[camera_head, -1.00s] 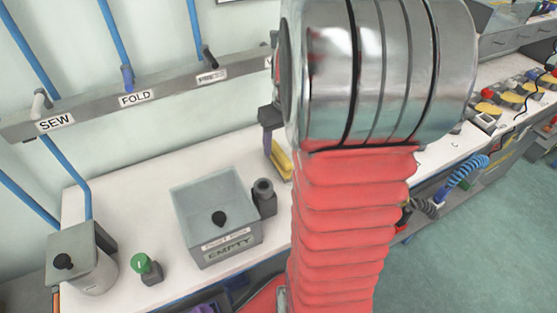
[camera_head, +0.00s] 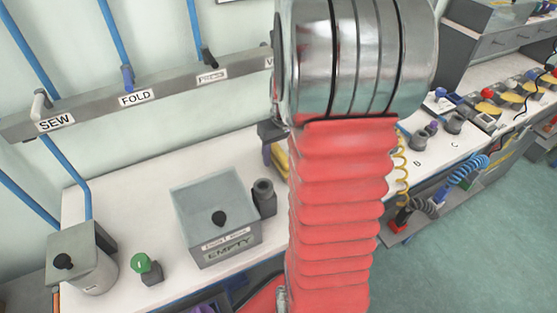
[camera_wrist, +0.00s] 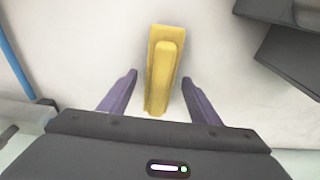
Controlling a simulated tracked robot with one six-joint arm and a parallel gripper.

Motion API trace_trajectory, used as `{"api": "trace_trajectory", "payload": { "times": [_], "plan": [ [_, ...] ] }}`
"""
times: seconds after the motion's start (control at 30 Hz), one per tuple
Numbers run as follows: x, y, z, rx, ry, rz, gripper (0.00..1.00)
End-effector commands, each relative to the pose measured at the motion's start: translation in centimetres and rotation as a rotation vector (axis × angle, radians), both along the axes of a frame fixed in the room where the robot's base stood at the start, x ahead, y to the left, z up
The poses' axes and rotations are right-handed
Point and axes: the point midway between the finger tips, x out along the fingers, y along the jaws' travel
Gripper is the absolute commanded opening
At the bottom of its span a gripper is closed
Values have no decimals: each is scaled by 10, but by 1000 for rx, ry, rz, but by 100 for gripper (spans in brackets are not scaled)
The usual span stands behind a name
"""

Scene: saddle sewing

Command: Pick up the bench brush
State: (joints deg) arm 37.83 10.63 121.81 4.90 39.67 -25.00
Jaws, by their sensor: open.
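A yellow block-shaped thing, which I take for the bench brush (camera_wrist: 160,62), lies on the white bench top in the wrist view. Its near end reaches between the two purple fingers of my gripper (camera_wrist: 160,88), which are open, one on each side with a gap. I cannot tell the height of the fingers above the bench. In the head view a small part of the yellow brush (camera_head: 281,160) shows beside my arm, which hides the rest. A purple finger of my gripper (camera_head: 270,132) shows just above it.
A grey bin marked EMPTY (camera_head: 228,248) and a dark cylindrical holder (camera_head: 264,197) stand left of the brush. Dark grey boxes (camera_wrist: 290,52) stand right in the wrist view.

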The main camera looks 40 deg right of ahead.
Motion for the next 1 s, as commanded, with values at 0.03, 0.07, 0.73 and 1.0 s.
{"api": "trace_trajectory", "payload": {
  "times": [0.03, 0.07, 0.73, 1.0],
  "plan": [
    [0, 0, 0, 0, 0, 0, 57],
    [0, 0, 0, 0, 0, 0, 57],
    [0, 0, 0, 0, 0, 0, 27],
    [0, 0, 1, 0, -1, 0, 8]
  ]
}}
